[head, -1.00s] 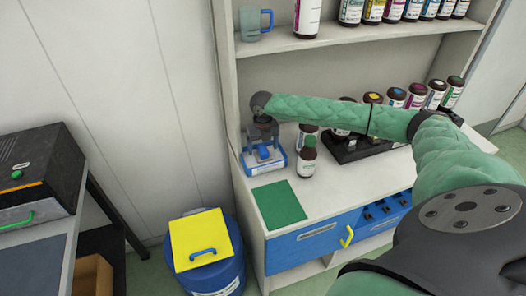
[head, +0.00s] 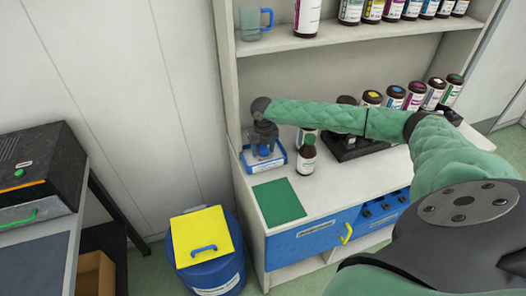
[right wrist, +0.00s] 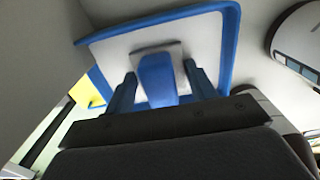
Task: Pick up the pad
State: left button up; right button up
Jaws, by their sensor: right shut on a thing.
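The pad is a small white square plate (right wrist: 143,56) with a blue upright handle (right wrist: 157,80), seen in the right wrist view. It sits in a shallow white tray with a blue rim (right wrist: 232,40), which stands at the left end of the counter in the head view (head: 251,166). My right gripper (head: 263,150) reaches down over the tray. Its two fingers stand on either side of the handle in the right wrist view (right wrist: 160,85), shut on it. In the head view the gripper hides most of the pad. My left gripper is not in view.
A brown bottle with a green cap (head: 306,160) stands close right of the tray. A green mat (head: 278,202) lies in front. More bottles (head: 395,97) stand in a dark rack at right. A shelf (head: 350,34) hangs above. A blue bin (head: 210,272) with yellow lid stands at lower left.

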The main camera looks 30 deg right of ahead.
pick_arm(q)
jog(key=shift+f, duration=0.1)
pick_arm(e)
jog(key=shift+r, duration=0.15)
jog(key=shift+r+b, duration=0.3)
notch_tip(320, 180, up, 8)
jog(key=b, duration=0.2)
jog(key=shift+f+b, duration=0.2)
jog(key=shift+b, duration=0.2)
jog(key=shift+r, duration=0.8)
jog(key=o, duration=0.4)
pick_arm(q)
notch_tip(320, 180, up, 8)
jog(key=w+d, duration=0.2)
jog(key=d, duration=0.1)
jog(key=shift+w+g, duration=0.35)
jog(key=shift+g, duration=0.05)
pick_arm(e)
jog(key=c, duration=0.3)
